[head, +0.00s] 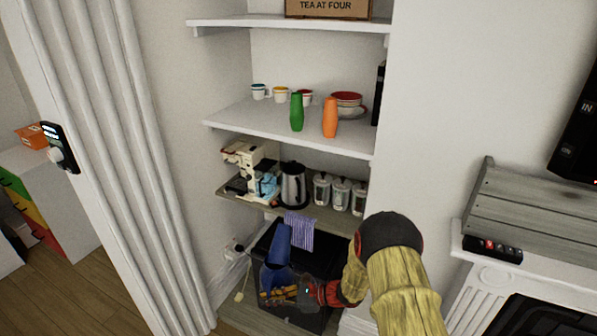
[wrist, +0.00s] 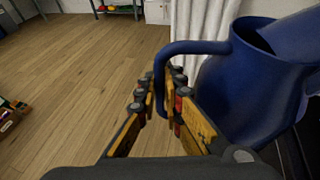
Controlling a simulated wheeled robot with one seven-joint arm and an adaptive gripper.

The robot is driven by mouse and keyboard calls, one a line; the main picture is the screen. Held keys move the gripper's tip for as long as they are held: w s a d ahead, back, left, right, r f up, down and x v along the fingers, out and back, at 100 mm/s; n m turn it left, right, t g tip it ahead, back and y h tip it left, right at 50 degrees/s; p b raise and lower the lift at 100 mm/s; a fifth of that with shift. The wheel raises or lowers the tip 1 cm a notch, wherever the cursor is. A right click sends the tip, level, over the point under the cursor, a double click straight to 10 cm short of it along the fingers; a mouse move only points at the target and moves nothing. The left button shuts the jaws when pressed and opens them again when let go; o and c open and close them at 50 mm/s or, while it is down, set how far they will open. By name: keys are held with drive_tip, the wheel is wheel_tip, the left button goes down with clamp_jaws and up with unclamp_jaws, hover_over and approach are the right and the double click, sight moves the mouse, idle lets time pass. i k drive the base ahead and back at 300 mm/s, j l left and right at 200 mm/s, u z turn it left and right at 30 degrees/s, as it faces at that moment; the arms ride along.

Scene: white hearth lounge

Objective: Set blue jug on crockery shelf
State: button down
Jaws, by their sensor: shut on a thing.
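The blue jug (head: 277,243) is in front of the lower part of the alcove, in the lower middle of the head view. My gripper (head: 284,294) is shut on its handle. In the wrist view the fingers (wrist: 166,92) close around the handle, and the jug's body (wrist: 250,88) stands to their right with its open top showing. The crockery shelf (head: 252,121) is above, well clear of the jug. It holds several cups (head: 280,94), a red-rimmed bowl (head: 347,99), a green vase (head: 296,112) and an orange vase (head: 330,117).
Below the crockery shelf, a shelf holds a coffee machine (head: 244,158), a kettle (head: 293,185) and several jars (head: 340,193). A black cabinet (head: 322,262) stands beneath. The crockery shelf's front left is bare.

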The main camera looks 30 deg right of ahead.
sight(259, 114)
drive_tip(key=i+j+z, duration=0.3)
drive_tip(key=j, duration=0.3)
drive_tip(key=i+j+z, duration=0.25)
drive_tip(key=j, duration=0.4)
drive_tip(key=i+j+z, duration=0.15)
drive_tip(key=j, duration=0.2)
drive_tip(key=i+j+z, duration=0.15)
drive_tip(key=j, duration=0.2)
